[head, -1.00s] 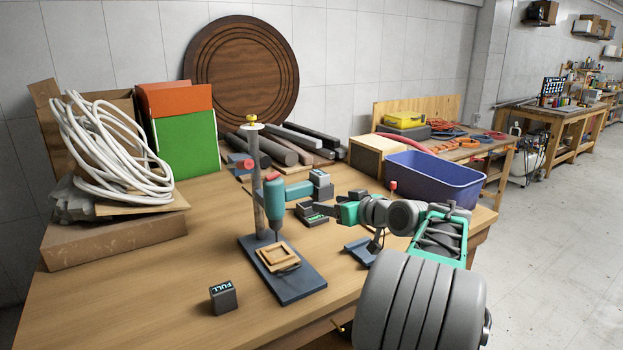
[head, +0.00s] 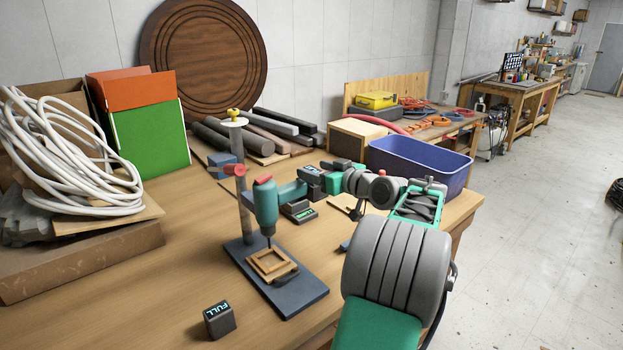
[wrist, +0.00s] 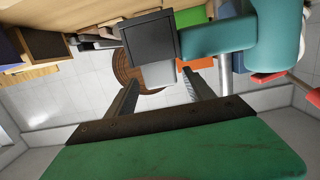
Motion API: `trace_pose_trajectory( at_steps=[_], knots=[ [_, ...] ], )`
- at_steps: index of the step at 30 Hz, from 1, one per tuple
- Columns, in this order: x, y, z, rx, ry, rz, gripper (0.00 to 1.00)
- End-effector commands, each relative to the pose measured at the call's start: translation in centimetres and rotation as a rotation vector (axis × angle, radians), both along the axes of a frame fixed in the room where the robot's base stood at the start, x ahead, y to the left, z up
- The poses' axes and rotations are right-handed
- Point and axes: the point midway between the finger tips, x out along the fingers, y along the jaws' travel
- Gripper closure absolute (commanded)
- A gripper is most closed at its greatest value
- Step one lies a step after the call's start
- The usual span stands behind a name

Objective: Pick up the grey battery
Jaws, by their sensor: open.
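A teal drill (head: 266,205) is held in a stand, its handle pointing right. A dark grey block, seemingly the grey battery (head: 312,173), sits on the handle's end; it also shows in the wrist view (wrist: 150,38), with a lighter grey part below it. My gripper (wrist: 162,79) is open, its two fingers pointing at this block. The lighter part appears between or just beyond the fingertips; I see no clear contact. In the head view my gripper (head: 328,180) overlaps the block. Another dark grey battery marked FULL (head: 219,319) stands alone at the table's front.
A dark charger-like block (head: 299,211) with a green display lies below the drill handle. The stand's base (head: 300,297) holds a small wooden frame. Coiled white hose (head: 70,160) fills the left. The front-left tabletop is mostly clear.

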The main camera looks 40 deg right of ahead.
Motion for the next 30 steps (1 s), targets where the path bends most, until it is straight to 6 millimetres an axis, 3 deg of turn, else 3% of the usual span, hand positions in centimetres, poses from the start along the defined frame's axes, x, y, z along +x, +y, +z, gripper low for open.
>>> trace_pose_trajectory(
  at_steps=[6,14,30],
  knots=[
    [3.8,0.0,-0.6,0.002,0.001,0.003,0.38],
    [4.2,-0.3,-1.0,0.001,0.000,-0.002,0.38],
    [4.1,-0.4,-0.9,0.000,0.000,-0.004,0.82]
  ],
)
